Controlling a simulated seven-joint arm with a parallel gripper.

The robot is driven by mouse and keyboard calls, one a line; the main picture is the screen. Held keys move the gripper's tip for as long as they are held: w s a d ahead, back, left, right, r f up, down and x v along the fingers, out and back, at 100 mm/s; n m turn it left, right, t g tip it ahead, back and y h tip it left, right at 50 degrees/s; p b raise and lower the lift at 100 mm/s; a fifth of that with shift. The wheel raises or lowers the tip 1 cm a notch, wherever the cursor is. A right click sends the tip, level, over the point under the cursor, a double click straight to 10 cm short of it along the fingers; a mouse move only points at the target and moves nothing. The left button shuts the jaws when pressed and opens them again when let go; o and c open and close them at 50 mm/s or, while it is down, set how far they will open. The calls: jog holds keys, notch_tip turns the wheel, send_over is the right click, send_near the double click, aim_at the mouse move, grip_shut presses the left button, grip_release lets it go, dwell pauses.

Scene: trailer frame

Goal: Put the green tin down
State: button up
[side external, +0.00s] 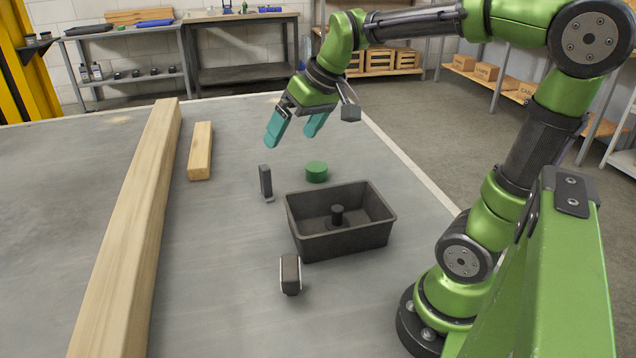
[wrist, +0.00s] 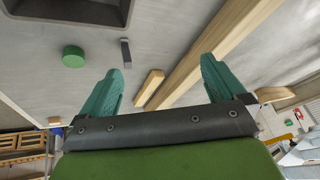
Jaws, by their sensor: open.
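The green tin (side external: 316,172) stands on the grey table (side external: 230,250), just behind the dark tray. It also shows in the wrist view (wrist: 73,56), at the upper left. My gripper (side external: 294,138) is open and empty, held in the air above the table, up and a little left of the tin in the side view. Its two teal fingers are spread apart in the wrist view (wrist: 161,72), and nothing is between them. The tin is apart from the fingers.
A dark tray (side external: 300,238) with a black knobbed part (side external: 337,214) inside stands in front of the tin. A long beam (side external: 130,240) and short wood piece (side external: 200,152) lie left.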

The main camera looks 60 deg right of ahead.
jog(key=s+a+f+m+t+y, duration=0.1)
jog(key=s+a+f, duration=0.2)
jog(key=s+a, duration=0.5)
jog(key=s, duration=0.2)
jog(key=shift+s+a+t, duration=0.2)
jog(key=shift+s+t, duration=0.1)
jog(key=shift+s, duration=0.05)
